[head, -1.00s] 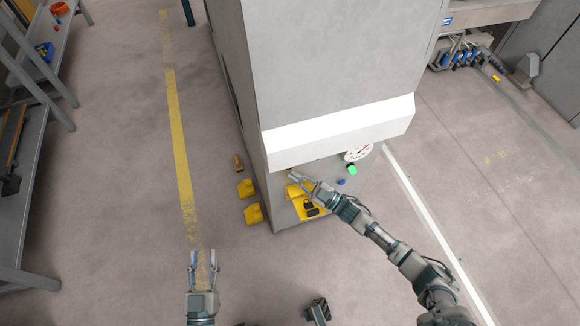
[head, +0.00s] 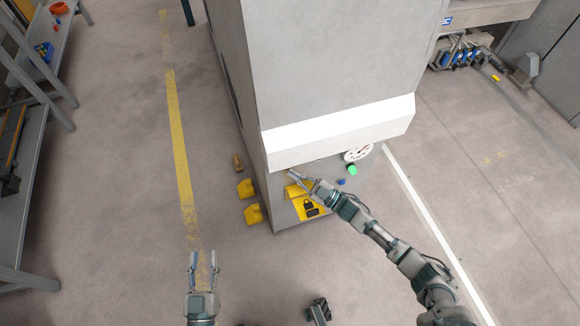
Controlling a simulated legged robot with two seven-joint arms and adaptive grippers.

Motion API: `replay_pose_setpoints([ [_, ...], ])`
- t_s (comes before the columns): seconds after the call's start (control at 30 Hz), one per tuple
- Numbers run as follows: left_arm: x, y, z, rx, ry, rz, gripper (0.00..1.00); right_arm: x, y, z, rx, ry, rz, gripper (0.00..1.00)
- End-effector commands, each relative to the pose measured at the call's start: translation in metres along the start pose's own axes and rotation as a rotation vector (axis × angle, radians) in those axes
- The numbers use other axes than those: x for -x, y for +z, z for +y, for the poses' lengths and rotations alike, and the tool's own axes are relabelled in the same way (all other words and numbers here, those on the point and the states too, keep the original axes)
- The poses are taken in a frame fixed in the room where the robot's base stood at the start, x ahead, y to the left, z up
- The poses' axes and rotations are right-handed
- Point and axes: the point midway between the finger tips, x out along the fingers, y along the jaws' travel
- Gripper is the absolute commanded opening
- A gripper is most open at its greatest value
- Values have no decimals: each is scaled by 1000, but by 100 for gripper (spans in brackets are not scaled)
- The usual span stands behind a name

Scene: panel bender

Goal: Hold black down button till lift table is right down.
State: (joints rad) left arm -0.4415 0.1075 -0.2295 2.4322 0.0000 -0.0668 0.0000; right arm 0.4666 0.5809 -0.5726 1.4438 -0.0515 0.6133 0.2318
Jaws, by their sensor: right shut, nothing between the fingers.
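The grey cabinet (head: 330,70) stands in the middle, with a control face under its white sloping ledge (head: 340,133). On that face are a yellow plate (head: 298,192) with a black padlock-like part (head: 307,204), a green button (head: 352,169) and a small blue one (head: 341,182). I cannot make out the black down button or the lift table. My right gripper (head: 291,174) is shut and empty, its fingertips at the face just under the ledge; whether they touch it I cannot tell. My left gripper (head: 204,262) is open and empty over the floor.
Yellow blocks (head: 249,202) stick out at the cabinet's lower left. A shelf rack (head: 25,200) lines the left edge. A yellow floor line (head: 180,150) crosses the clear floor between. A tool unit (head: 465,55) stands at the upper right.

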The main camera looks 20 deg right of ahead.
Motion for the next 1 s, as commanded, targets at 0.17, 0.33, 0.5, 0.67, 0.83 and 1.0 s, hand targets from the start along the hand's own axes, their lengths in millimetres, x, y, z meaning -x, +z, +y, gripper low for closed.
replay_pose_setpoints([
  [0.17,1,-1,1,0,1,3,40,0,0,0,0,0,0,0],
  [0.33,1,1,0,0,1,1,40,-2,2,1,0,0,0,0],
  [0.5,2,2,0,0,0,-1,40,-3,3,2,0,0,0,0],
  [0.67,2,4,0,0,0,-2,40,-4,4,3,0,0,0,0],
  [0.83,2,5,0,1,0,-4,40,-6,5,4,0,0,-1,0],
  [1.0,2,5,0,1,0,-4,40,-6,5,5,0,0,-1,0],
])
